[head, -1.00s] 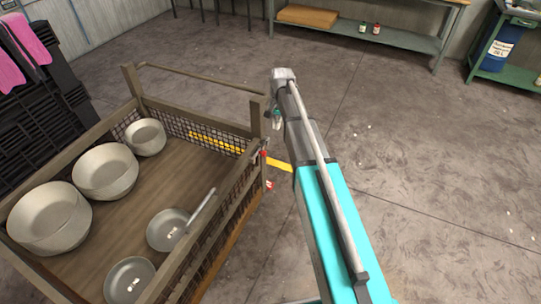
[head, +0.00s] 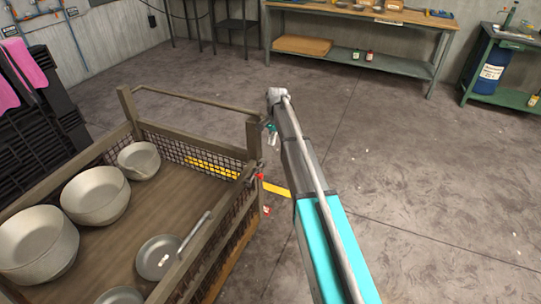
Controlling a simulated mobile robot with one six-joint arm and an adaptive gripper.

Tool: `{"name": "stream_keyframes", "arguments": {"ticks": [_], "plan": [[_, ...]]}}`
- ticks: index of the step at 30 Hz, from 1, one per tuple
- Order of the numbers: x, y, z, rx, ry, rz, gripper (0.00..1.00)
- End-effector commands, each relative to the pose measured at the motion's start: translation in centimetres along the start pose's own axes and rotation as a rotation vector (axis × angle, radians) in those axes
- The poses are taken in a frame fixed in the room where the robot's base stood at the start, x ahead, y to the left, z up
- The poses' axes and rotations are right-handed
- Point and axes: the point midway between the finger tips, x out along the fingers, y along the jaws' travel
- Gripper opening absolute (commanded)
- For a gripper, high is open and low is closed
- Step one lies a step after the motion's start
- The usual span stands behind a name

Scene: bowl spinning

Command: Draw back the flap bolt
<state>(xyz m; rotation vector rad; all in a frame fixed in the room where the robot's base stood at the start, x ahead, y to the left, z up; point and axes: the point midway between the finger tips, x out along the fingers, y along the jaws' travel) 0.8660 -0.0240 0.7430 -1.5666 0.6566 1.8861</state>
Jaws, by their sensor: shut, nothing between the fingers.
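My gripper (head: 272,136) hangs small and partly shadowed below the end of my arm, just right of the crate's right-hand corner post. It is shut and empty. A small red-ended fitting (head: 260,176), which looks like the flap bolt, sits at the crate's side below that post. My gripper shows above and slightly right of it in the picture, apart from it. The flap (head: 212,226) appears to be the mesh-and-rail side of the wire crate (head: 126,105); it stands upright. The bolt's exact position is too small to tell.
Several pale bowls (head: 95,195) stand along the crate's left, and shallow dishes (head: 157,256) lie near the flap. A second red-and-white item (head: 266,210) shows lower beside the crate. A workbench (head: 390,65) stands at the back. The floor (head: 430,190) at right is open.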

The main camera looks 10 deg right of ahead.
Motion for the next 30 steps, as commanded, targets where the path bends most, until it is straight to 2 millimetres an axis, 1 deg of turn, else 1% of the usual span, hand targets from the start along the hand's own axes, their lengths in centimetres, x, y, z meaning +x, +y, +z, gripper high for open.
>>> {"name": "stream_keyframes", "arguments": {"ticks": [8,30], "plan": [[1.5,0.0,-0.1,0.000,0.000,0.000,0.00],[7.3,0.1,-0.1,0.001,0.000,0.000,0.00]]}}
